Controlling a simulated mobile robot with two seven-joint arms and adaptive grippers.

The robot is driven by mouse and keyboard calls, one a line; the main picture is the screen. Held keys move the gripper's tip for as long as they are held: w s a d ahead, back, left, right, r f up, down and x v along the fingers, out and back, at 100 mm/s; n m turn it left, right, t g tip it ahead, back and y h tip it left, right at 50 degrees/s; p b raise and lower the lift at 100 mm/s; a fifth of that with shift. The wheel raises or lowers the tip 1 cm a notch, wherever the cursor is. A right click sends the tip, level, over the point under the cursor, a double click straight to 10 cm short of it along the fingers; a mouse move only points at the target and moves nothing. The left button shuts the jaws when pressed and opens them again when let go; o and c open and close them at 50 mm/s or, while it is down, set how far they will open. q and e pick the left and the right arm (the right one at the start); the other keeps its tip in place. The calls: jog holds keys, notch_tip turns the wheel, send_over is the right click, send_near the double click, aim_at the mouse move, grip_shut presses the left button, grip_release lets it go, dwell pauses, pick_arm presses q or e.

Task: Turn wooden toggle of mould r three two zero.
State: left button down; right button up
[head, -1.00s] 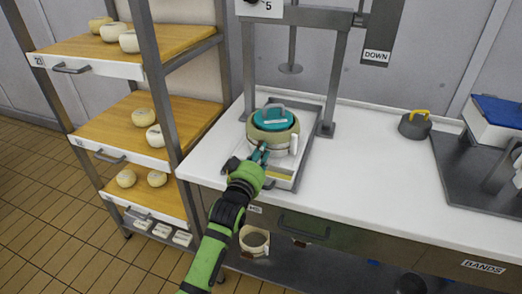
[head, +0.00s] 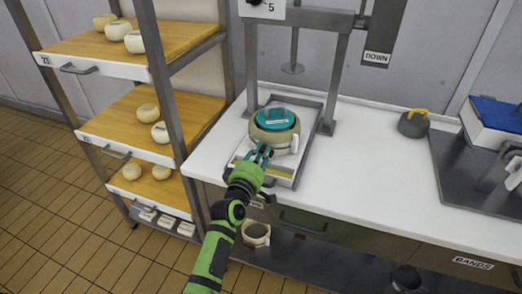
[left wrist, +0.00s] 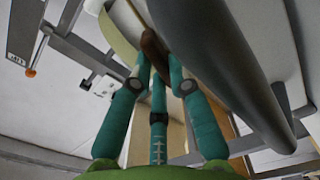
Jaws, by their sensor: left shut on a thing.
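The mould (head: 270,136) is a round beige pot with a teal lid (head: 274,119) and a pale handle on its right side. It stands in a grey tray (head: 314,131) under the press. I cannot read a number on it. The brown wooden toggle (left wrist: 153,46) shows in the left wrist view, between my left fingertips, beside the pale wall of the mould. My left gripper (head: 262,153), with teal fingers, is at the near side of the mould. It is shut on the toggle, and the fingers hide part of it. My right gripper is out of view.
The press frame (head: 335,80) rises behind the mould. A shelf rack (head: 160,75) with several cheeses stands at the left. A grey pot with a yellow handle (head: 413,123) sits on the white counter (head: 372,150), which is clear in the middle.

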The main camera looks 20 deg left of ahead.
pick_arm(q)
jog(key=shift+n, duration=1.7)
jog(key=c, duration=1.1)
grip_release()
jog(key=shift+c, duration=0.2)
jog(key=shift+s+f, duration=0.1)
jog(key=shift+s, duration=0.45)
jog(key=s, duration=1.1)
jog(key=shift+a, duration=0.25)
